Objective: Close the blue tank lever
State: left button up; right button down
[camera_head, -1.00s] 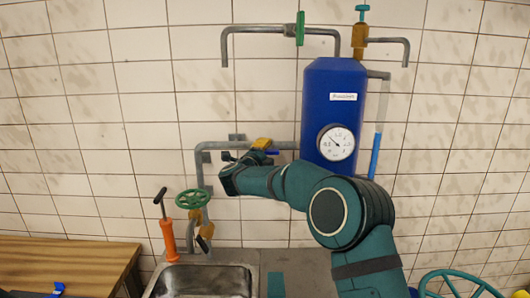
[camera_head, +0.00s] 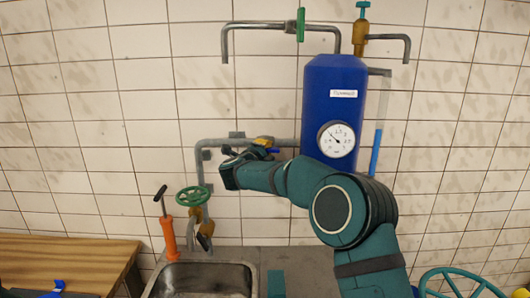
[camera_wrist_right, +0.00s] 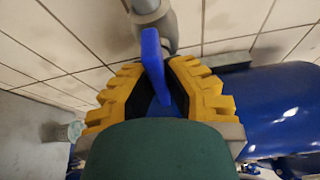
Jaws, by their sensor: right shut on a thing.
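The blue tank (camera_head: 334,82) with its round gauge (camera_head: 336,139) stands against the tiled wall in the head view. The blue lever (camera_wrist_right: 152,55) shows in the right wrist view, on a grey pipe fitting (camera_wrist_right: 158,22). My right gripper (camera_wrist_right: 158,92), with yellow ridged fingers, is shut around the lever, which sticks up between them. In the head view the right gripper (camera_head: 262,146) is at the grey pipe left of the tank; my wrist hides most of the lever there. My left gripper is not in view.
A green handwheel (camera_head: 193,196) and an orange pump (camera_head: 169,237) stand by the metal sink (camera_head: 203,279). A wooden bench (camera_head: 70,258) is at lower left. A teal wheel (camera_head: 462,284) is at lower right. Pipes with a green valve (camera_head: 300,25) run above the tank.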

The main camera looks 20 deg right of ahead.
jog(key=m+y+b, duration=0.1)
jog(key=m, duration=0.1)
jog(key=shift+d+m+g, duration=0.1)
jog(key=shift+m+g, duration=0.3)
jog(key=m+y+b, duration=0.1)
jog(key=m, duration=0.1)
jog(key=shift+r+m, duration=0.1)
jog(key=shift+m, duration=0.3)
jog(key=m+y+b, duration=0.1)
jog(key=m+y, duration=0.1)
jog(key=m, duration=0.1)
jog(key=shift+g, duration=0.3)
jog(key=shift+m+y+b, duration=0.4)
jog(key=shift+m+y, duration=0.9)
jog(key=shift+m, duration=0.4)
jog(key=c, duration=1)
grip_release()
